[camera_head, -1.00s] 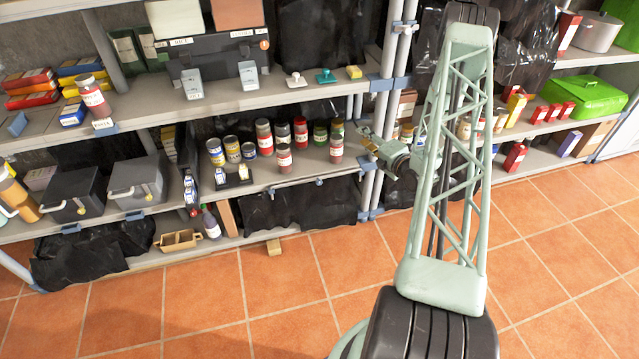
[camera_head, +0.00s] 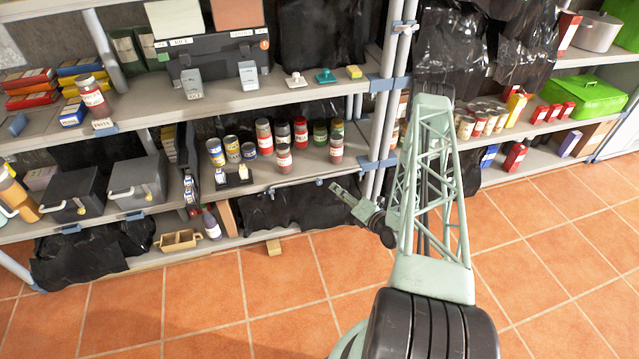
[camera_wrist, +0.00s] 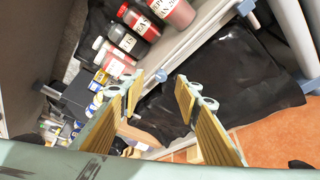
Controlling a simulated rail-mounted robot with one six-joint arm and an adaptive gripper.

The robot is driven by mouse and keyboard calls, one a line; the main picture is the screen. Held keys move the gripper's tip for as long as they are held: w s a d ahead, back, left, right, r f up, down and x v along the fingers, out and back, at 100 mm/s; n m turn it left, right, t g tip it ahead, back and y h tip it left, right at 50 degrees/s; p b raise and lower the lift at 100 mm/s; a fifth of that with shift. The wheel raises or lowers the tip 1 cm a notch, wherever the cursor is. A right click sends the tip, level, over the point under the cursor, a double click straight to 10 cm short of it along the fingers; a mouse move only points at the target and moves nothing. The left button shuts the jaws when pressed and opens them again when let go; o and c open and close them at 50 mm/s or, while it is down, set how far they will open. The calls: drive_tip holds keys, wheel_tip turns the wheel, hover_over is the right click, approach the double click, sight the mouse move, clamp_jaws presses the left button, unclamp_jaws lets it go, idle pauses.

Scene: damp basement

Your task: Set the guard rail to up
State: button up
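What looks like the guard rail (camera_head: 295,184) is a thin pale bar low along the front edge of the middle shelf, below the cans, with small pale-blue fittings. In the wrist view a pale front bar (camera_wrist: 205,41) runs diagonally, with a blue-grey knob (camera_wrist: 160,75) near it. Whether it is up or down I cannot tell clearly. My gripper (camera_head: 338,191) is in front of and slightly below the shelf edge, right of the bar's visible end. In the wrist view my gripper (camera_wrist: 158,88) is open, its two yellow-padded fingers apart with nothing between them.
Several cans and jars (camera_head: 284,140) stand on the shelf behind the bar. A rack post (camera_head: 380,140) rises close to my gripper. Black plastic sheeting (camera_head: 300,207) hangs below the shelf. A brown tray (camera_head: 180,239) sits lower left.

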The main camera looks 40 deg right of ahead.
sight(320, 183)
drive_tip(key=shift+s+a+f, duration=0.2)
drive_tip(key=shift+a+f, duration=0.4)
drive_tip(key=shift+f, duration=0.05)
drive_tip(key=shift+w, duration=0.1)
drive_tip(key=shift+b+x, duration=1.5)
drive_tip(key=shift+x, duration=5.35)
drive_tip(key=shift+c, duration=0.5)
clamp_jaws()
